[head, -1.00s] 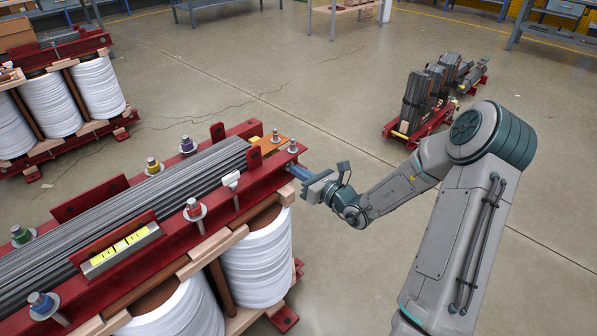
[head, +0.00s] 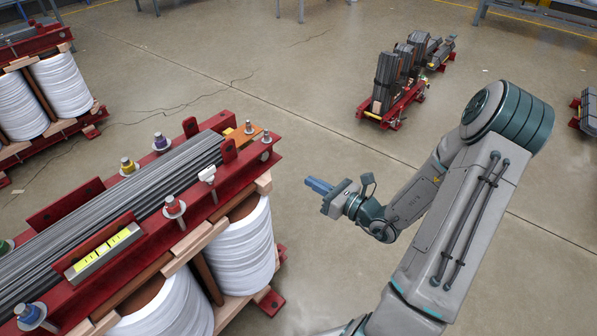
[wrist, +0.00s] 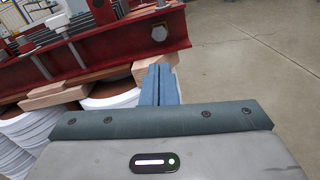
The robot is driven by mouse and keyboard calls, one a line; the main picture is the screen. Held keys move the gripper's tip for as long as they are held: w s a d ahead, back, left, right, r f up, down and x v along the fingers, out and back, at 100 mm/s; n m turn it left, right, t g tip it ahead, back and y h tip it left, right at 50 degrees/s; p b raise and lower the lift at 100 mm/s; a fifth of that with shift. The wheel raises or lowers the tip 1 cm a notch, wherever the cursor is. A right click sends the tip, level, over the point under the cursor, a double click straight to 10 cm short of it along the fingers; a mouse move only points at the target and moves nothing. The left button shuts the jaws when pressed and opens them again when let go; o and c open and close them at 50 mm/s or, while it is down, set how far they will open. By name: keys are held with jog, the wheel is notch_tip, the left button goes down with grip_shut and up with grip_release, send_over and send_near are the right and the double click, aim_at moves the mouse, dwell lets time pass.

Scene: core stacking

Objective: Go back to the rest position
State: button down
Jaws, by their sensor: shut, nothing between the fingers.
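My gripper (head: 318,186) is shut and empty, with its blue fingers together. In the head view it hangs in free air to the right of the near transformer core, clear of its red frame (head: 264,160). In the wrist view the shut fingers (wrist: 160,84) point toward the end of that red frame (wrist: 110,50) and its wooden blocks (wrist: 60,94). My arm reaches in from the lower right of the head view, bent at the elbow.
The near core has grey laminations (head: 150,205) and white coils (head: 240,245). Another coil assembly (head: 65,85) stands at upper left. Red stands with dark stacks (head: 395,90) are at the back right. The floor (head: 290,110) between is open.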

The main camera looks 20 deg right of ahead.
jog(key=shift+v, duration=1.05)
jog(key=s+a+r+n+g+p, duration=1)
jog(key=s+a+r+n+g, duration=0.35)
jog(key=n, duration=0.35)
jog(key=s+d+r+n+t+h+p, duration=0.1)
jog(key=r+n+h+p, duration=0.4)
jog(key=r, duration=0.5)
jog(key=s+d+r+n+h+p, duration=0.3)
jog(key=d+r+n+h+p, duration=0.2)
jog(key=r+n, duration=0.3)
notch_tip(320, 180, up, 2)
jog(key=shift+s+d+r+n+t+h+p, duration=0.15)
jog(key=shift+s+d+n+t+h+p, duration=0.15)
jog(key=shift+s+d+t+p, duration=0.05)
